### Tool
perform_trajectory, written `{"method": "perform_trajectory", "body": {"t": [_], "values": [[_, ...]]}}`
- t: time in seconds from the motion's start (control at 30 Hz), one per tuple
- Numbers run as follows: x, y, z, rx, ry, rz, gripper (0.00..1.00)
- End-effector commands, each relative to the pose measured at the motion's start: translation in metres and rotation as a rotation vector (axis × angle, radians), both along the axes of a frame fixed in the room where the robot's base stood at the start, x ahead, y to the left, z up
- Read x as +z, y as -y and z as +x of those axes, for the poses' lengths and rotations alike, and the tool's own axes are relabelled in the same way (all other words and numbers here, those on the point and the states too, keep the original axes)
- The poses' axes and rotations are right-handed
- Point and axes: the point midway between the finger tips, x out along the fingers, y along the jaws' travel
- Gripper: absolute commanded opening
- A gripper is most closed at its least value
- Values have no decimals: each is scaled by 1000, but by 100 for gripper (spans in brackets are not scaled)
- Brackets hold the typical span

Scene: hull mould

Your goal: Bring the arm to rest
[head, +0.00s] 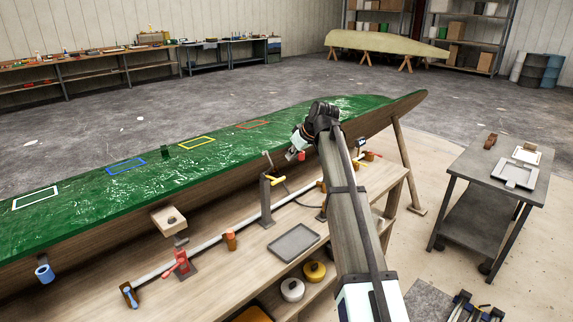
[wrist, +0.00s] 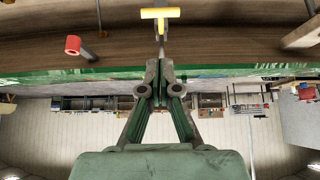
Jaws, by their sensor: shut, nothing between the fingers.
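My arm (head: 346,200) reaches up from the bottom right of the head view, and its wrist (head: 324,115) is bent over the near edge of the green-topped hull mould (head: 95,195). My gripper (wrist: 161,68) shows clearly in the wrist view, its two fingers together and empty. Its fingertips point toward the wooden side of the mould (wrist: 200,38), near a yellow handle (wrist: 160,13). I cannot tell whether the fingertips touch anything.
A red cylinder (wrist: 73,45) is left of the fingers in the wrist view. In the head view, a wooden bench with clamps, a grey tray (head: 293,243) and round tins (head: 292,290) lies below the mould.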

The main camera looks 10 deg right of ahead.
Motion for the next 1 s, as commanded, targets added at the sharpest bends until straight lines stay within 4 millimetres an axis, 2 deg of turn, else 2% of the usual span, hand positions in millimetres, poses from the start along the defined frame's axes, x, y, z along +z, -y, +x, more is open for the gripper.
{"method": "perform_trajectory", "body": {"t": [0.37, 0.5, 0.57, 0.6, 0.67, 0.77, 0.87, 1.0], "values": [[7, 3, -5, -3, -1, 2, 0], [8, 5, -3, -61, -16, 27, 0], [4, 9, -8, -121, -24, 36, 0], [-7, 13, -19, -170, -37, 42, 0], [-35, 16, -27, -219, -70, 44, 0], [-87, 21, -43, -283, -129, 42, 0], [-145, 24, -64, -343, -196, 36, 0], [-227, 27, -100, -413, -292, 15, 0]]}}
